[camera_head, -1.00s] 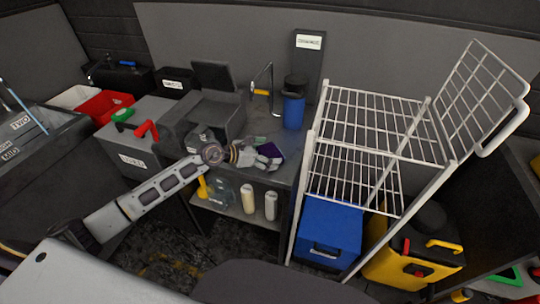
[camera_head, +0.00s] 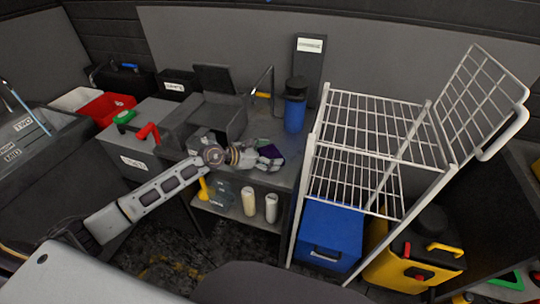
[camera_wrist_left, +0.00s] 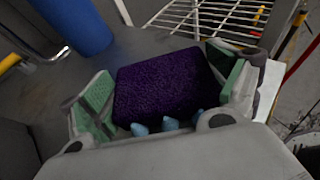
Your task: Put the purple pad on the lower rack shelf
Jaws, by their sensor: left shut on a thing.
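The purple pad (camera_wrist_left: 165,85) is a dark, textured block in the left wrist view, between the green-lined fingers of my left gripper (camera_wrist_left: 165,95). In the head view the pad (camera_head: 270,151) shows as a small purple patch at the tip of my left gripper (camera_head: 272,160), over the grey counter. My left gripper is shut on the pad. The white wire rack (camera_head: 385,125) stands to the right of the gripper; its lower shelf (camera_head: 352,180) looks bare. The rack also shows at the top of the left wrist view (camera_wrist_left: 205,18). My right gripper is not in view.
A blue bottle (camera_head: 294,112) with a black cap stands on the counter behind the gripper. A blue box (camera_head: 328,228) sits under the lower shelf, with a yellow container (camera_head: 405,262) beside it. Two pale rolls (camera_head: 260,205) stand on a shelf below the counter.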

